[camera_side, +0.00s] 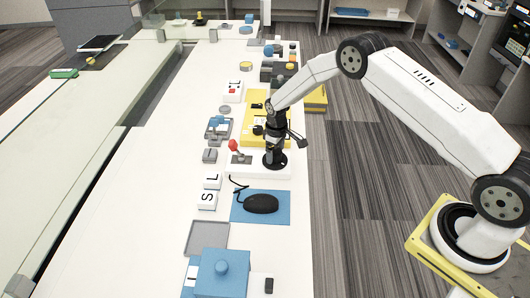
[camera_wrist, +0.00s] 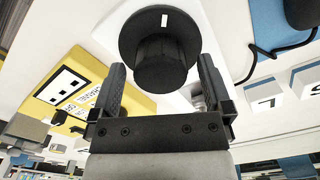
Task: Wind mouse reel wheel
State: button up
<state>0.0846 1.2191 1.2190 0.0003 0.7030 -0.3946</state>
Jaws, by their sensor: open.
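The reel wheel (camera_wrist: 136,30) is a black disc with a small white mark and a thick round black knob (camera_wrist: 162,72) standing on it. It also shows as a black disc (camera_side: 275,161) on a white base in the side view. My gripper (camera_wrist: 160,75) is open, with a finger on each side of the knob; I cannot tell whether they touch it. In the side view my gripper (camera_side: 273,143) points down over the wheel. A black mouse (camera_side: 261,204) lies on a blue mat (camera_side: 272,218) nearer the camera. Its black cord (camera_side: 237,183) runs toward the reel's base.
A red-knobbed lever (camera_side: 233,146) stands left of the wheel. A yellow panel (camera_side: 256,104) lies just behind. White lettered blocks (camera_side: 207,199) sit left of the mat. A blue box with a knob (camera_side: 222,272) stands at the front.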

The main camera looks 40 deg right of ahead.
jog(key=shift+f, duration=0.55)
jog(key=c, duration=1.2)
jog(key=shift+m, duration=1.8)
jog(key=o, duration=1.2)
